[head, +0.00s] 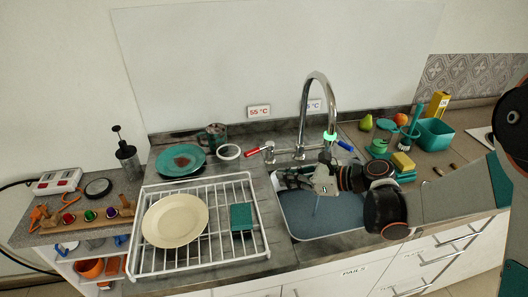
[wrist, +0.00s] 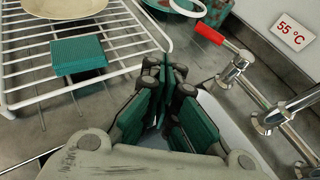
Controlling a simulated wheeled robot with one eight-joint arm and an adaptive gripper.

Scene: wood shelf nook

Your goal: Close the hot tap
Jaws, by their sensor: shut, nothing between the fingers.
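The hot tap's red lever handle (head: 254,151) juts left from the chrome faucet (head: 300,153), below the 55 °C sign (head: 258,111). In the wrist view the red handle (wrist: 208,34) sits at the upper right, on a chrome stem reaching a valve. A blue handle (head: 346,145) is on the faucet's right side. My gripper (head: 287,178) is over the left part of the sink, in front of the faucet. In the wrist view its teal-padded fingers (wrist: 168,78) are shut and empty, apart from the red handle. Whether water runs is unclear.
A white wire rack (head: 245,247) with a cream plate (head: 175,220) and a teal sponge (head: 241,217) stands left of the sink (head: 330,220). A teal plate (head: 181,161) and a white ring (head: 228,152) lie behind it. A teal tub (head: 435,134) is at right.

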